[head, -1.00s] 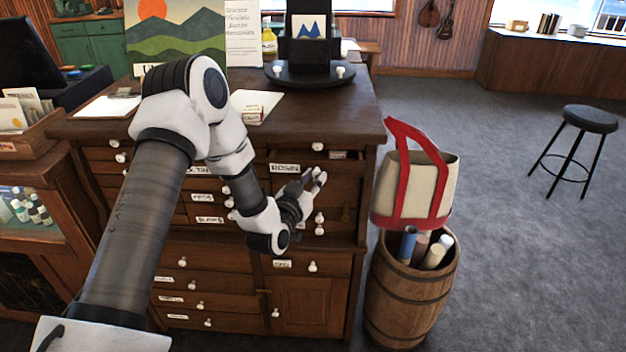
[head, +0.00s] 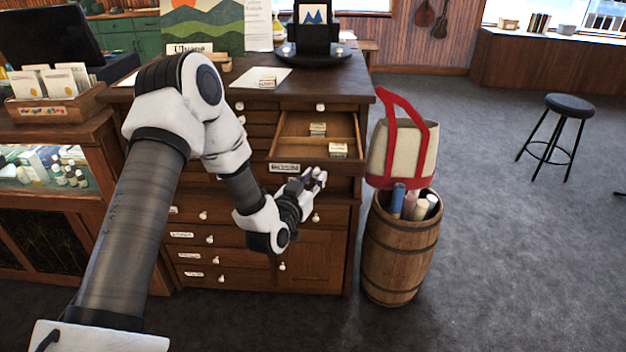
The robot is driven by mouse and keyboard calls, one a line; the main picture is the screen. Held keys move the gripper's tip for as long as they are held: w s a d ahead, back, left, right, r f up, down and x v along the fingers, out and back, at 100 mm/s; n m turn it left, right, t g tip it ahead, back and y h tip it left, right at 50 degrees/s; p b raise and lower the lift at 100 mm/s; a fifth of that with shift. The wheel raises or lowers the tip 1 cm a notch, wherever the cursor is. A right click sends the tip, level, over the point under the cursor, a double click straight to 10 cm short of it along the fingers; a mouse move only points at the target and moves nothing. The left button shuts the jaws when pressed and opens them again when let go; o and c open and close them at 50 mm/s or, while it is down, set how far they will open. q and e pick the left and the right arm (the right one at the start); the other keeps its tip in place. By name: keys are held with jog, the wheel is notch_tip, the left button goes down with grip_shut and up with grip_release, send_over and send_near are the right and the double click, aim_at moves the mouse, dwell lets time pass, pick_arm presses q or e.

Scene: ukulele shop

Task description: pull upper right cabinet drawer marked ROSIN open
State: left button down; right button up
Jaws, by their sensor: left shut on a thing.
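The ROSIN drawer (head: 345,171) at the upper right of the wooden cabinet is pulled well out. Its label (head: 285,167) is on the left of its front, and its inside shows small boxes (head: 318,129) in compartments. My left gripper (head: 314,180) is at the middle of the drawer front, shut on the drawer's knob, which the fingers hide. My right gripper is not in view.
A barrel (head: 399,250) with rolled tubes and a white-and-red tote bag (head: 405,150) stand right of the cabinet. A display stand (head: 316,50) is on the cabinet top. A glass counter (head: 45,168) stands left. Carpet at right is clear around a stool (head: 569,106).

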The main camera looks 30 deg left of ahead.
pick_arm(q)
jog(key=shift+s+d+r, duration=0.1)
jog(key=shift+s+d, duration=0.05)
jog(key=shift+s, duration=0.1)
jog(key=c, duration=1)
grip_release()
jog(key=shift+o, duration=0.2)
jog(key=s+d, duration=0.2)
jog(key=s, duration=0.9)
jog(key=shift+s, duration=0.35)
